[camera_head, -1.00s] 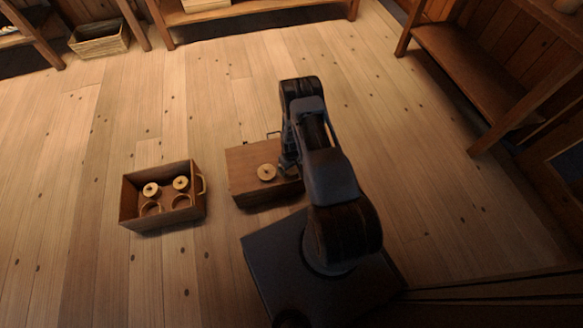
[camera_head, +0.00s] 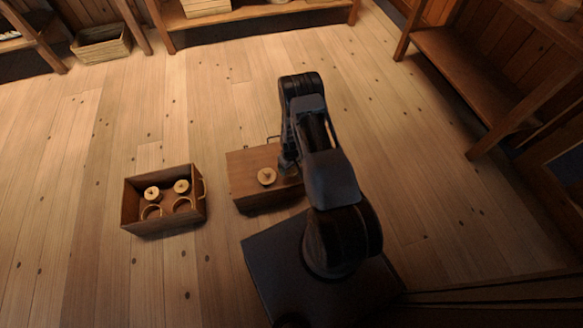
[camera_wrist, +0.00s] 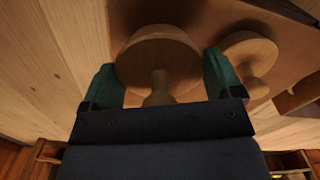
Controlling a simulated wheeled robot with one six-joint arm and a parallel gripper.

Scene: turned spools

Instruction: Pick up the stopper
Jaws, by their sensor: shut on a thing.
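A turned wooden stopper (camera_wrist: 158,55), with a broad round disc and a narrow stem towards the camera, sits between the green fingers of my gripper (camera_wrist: 163,82) in the wrist view. My gripper is shut on it. In the head view my gripper (camera_head: 288,166) is at the right part of a low brown wooden box (camera_head: 243,163), and my arm hides the held piece. A similar turned piece (camera_wrist: 248,57) stands just right of the gripper in the wrist view; a round pale piece also shows on the box (camera_head: 267,176) in the head view.
An open wooden crate (camera_head: 128,203) to the left holds two knobbed round pieces (camera_head: 152,193) and two ring-like pieces (camera_head: 182,204). A wooden bench (camera_head: 470,75) stands at the right, and a basket (camera_head: 102,47) at the back left. The plank floor between is clear.

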